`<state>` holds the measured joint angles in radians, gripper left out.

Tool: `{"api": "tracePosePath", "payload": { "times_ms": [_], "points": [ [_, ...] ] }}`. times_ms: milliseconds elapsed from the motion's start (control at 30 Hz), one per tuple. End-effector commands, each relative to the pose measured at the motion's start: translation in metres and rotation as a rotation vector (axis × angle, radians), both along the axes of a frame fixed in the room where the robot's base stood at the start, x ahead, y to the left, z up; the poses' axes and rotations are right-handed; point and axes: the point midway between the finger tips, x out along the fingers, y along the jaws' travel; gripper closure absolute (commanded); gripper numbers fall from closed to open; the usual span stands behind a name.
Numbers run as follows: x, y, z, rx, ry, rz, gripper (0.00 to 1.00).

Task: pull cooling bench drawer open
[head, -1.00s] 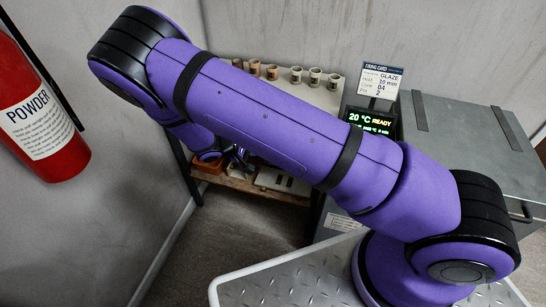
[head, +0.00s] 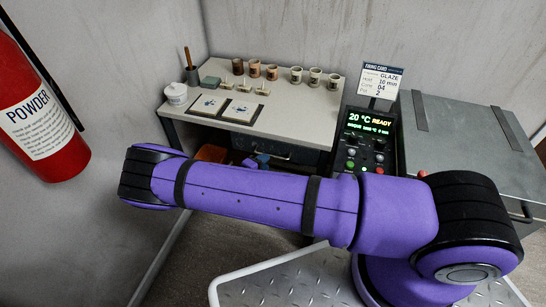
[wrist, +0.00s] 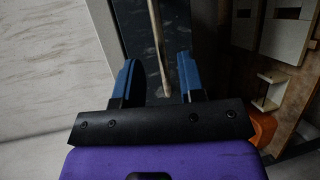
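The cooling bench (head: 300,117) stands against the back wall. Its dark drawer (head: 240,143) sits under the top and looks shut, with a pale bar handle (head: 270,154) on its front. In the wrist view the handle (wrist: 157,40) runs lengthwise between the two blue fingers of my gripper (wrist: 157,82). The fingers are apart, with a gap on each side of the bar, and nothing is gripped. In the head view only a little of my gripper (head: 256,161) shows just below the handle; my arm hides the rest.
The bench top bears cups, small tiles, a white tub (head: 176,94) and a brush. A control panel (head: 368,140) and a grey kiln-like box (head: 465,135) stand at the right. Below is a shelf with an orange bin (head: 212,153). A red extinguisher (head: 35,115) hangs left.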

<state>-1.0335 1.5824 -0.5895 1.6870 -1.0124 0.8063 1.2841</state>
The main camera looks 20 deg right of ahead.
Motion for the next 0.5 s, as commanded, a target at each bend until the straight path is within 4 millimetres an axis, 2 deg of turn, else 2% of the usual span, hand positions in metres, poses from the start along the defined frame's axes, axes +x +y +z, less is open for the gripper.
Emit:
{"api": "tracePosePath", "payload": {
  "times_ms": [33, 200, 500],
  "points": [
    [0.005, -0.009, -0.002, -0.001, -0.001, -0.003, 0.64],
    [0.018, -0.031, -0.007, 0.0, -0.001, -0.002, 0.64],
    [0.029, -0.048, -0.011, 0.001, 0.001, 0.0, 0.64]
  ]
}}
